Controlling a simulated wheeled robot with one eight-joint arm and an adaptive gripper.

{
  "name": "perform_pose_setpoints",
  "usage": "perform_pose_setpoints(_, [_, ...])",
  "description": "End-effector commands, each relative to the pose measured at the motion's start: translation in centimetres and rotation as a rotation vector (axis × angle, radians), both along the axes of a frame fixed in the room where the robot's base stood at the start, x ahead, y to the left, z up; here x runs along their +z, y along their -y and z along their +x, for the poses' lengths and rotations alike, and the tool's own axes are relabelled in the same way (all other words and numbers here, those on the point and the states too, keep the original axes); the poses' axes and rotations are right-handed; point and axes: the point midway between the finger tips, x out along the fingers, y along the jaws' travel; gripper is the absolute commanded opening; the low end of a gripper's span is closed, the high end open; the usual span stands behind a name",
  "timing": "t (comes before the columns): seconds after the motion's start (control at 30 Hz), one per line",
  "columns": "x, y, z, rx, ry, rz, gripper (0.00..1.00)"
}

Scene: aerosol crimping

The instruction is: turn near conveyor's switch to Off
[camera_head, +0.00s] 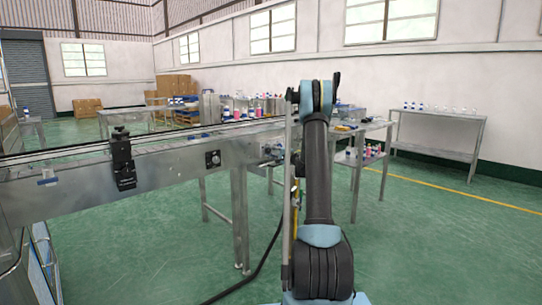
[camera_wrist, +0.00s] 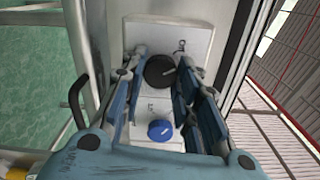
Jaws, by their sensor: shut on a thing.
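The near conveyor (camera_head: 100,178) runs from the left to the middle of the head view. In the wrist view, a pale panel (camera_wrist: 190,38) carries a black round switch knob (camera_wrist: 159,71) and a blue knob (camera_wrist: 160,131). My gripper (camera_wrist: 162,66) has its two blue-grey fingers on either side of the black knob and is shut on it. The blue knob sits between the fingers, closer to the palm. The markings by the knobs are too small to read, so the switch's setting cannot be told. In the head view my arm hides the gripper.
A black sensor bracket (camera_head: 122,160) and a small black dial plate (camera_head: 213,159) are on the conveyor's side. A table (camera_head: 372,126) with bottles stands behind my arm, and another table (camera_head: 440,148) stands by the wall. Green floor at the right is clear.

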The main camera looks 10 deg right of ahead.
Motion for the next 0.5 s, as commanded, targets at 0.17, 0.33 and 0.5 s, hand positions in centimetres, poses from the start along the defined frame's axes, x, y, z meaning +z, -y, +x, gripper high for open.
perform_pose_setpoints(0.17, [-0.18, -0.1, -0.15, 0.002, 0.081, -0.116, 0.05])
perform_pose_setpoints(0.33, [-0.2, -0.09, -0.13, 0.002, 0.142, -0.201, 0.05])
perform_pose_setpoints(0.5, [-0.21, -0.08, -0.11, 0.002, 0.183, -0.257, 0.05])
